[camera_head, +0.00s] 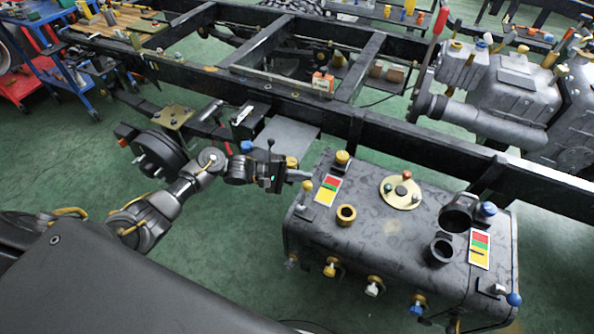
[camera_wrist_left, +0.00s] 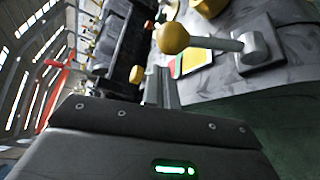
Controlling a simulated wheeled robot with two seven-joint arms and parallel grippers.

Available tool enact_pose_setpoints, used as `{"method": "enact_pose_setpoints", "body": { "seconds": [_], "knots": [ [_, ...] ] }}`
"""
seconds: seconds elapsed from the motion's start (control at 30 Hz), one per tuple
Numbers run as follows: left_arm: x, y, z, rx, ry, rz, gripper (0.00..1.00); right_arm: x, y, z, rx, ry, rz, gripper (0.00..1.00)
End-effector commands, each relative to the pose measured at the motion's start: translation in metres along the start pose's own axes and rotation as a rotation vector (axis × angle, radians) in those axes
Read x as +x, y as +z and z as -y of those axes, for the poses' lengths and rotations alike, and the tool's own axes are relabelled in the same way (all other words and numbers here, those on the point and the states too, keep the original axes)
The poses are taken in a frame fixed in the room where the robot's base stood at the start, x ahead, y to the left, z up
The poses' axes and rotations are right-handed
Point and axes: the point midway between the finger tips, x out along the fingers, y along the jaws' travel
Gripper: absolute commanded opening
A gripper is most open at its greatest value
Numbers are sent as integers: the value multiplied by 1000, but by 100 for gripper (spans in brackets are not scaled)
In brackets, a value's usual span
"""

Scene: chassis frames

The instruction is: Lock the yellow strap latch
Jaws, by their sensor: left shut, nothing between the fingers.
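The yellow strap latch (camera_head: 307,187) is a short lever with a yellow ball knob at the left end of the dark grey tank (camera_head: 390,232). In the left wrist view its yellow knob (camera_wrist_left: 172,38) and grey rod show, with a grey hinge block (camera_wrist_left: 252,47) on the tank. The lever stands out from the tank. My left gripper (camera_head: 300,175) is shut and empty, just above and left of the knob. Its fingertips are small in the head view, so I cannot tell whether they touch the knob. My right gripper is not in view.
The black chassis frame (camera_head: 420,147) runs behind the tank. A blue-knobbed latch (camera_head: 513,299) sits at the tank's right end. Caps, fittings and coloured labels (camera_head: 328,190) crowd the tank top. Green floor is open in front of the tank's left end.

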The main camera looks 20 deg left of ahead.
Motion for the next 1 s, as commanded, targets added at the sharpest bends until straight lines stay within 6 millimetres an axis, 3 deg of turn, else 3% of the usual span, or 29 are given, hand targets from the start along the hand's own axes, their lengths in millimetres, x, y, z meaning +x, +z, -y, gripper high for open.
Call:
{"method": "enact_pose_setpoints", "body": {
  "seconds": [0.2, 1.0],
  "knots": [
    [-6, 16, 0, 0, -2, 0, 0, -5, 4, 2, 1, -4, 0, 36],
    [2, 23, -3, 59, 27, 17, 0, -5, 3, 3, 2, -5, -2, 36]
  ]
}}
